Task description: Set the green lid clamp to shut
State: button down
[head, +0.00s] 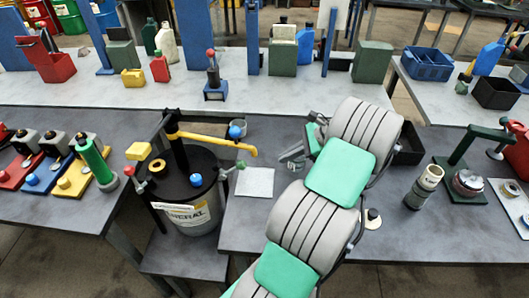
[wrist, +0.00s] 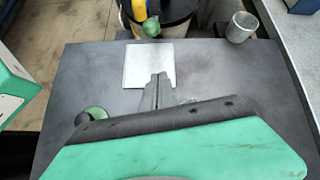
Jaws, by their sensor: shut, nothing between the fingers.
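The green lid clamp (head: 240,166) sits at the right rim of the black-lidded drum (head: 205,220), its green knob sticking out past the rim. The knob also shows at the top of the wrist view (wrist: 151,27), in front of the drum and close to a yellow part. I cannot tell from these frames how far the clamp is turned. My gripper (head: 288,153) is right of the clamp, apart from it, above the grey table. In the wrist view its fingers (wrist: 158,82) are together and empty, over the near edge of a pale plate (wrist: 148,60).
A red-knobbed clamp (head: 140,186) and a blue knob (head: 196,180) are also on the drum. A yellow pipe (head: 215,141) reaches right above the lid. A metal cup (wrist: 241,27) stands on the table right of the drum.

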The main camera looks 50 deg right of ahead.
jog(key=x, duration=0.9)
jog(key=shift+w+a+f, duration=0.1)
jog(key=shift+w+a+r+p, duration=0.5)
jog(key=shift+w+a+r, duration=0.2)
jog(key=shift+a+r, duration=0.25)
jog(key=shift+w+a+r, duration=0.2)
jog(key=shift+w+a, duration=0.05)
jog(key=p, duration=0.1)
jog(key=r+p, duration=0.2)
jog(key=shift+w+a+p, duration=0.25)
jog(key=shift+w+p, duration=0.05)
jog(key=shift+w, duration=0.1)
jog(key=shift+f, duration=0.25)
